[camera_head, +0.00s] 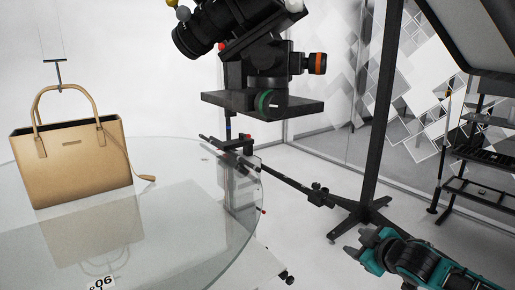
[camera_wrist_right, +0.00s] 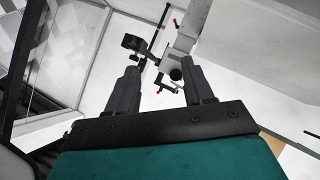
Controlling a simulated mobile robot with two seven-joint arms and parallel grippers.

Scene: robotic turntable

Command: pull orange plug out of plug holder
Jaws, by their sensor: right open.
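I cannot make out a plug holder or a clear orange plug in either view. The only distinct orange part is the ring on a black knob (camera_head: 317,63) at the right side of the camera mount. My right gripper (camera_head: 357,244) is at the lower right of the head view, well below and right of that knob, over the floor. In the right wrist view my right gripper (camera_wrist_right: 160,78) has its two fingers apart with nothing held between them. My left gripper is not in view.
A tan handbag (camera_head: 75,160) stands on a round glass turntable (camera_head: 170,235) at left. A black camera (camera_head: 215,25) sits on its mount above the floor. A black stand (camera_head: 380,130) rises at centre right. A dark shelf rack (camera_head: 480,190) is at far right.

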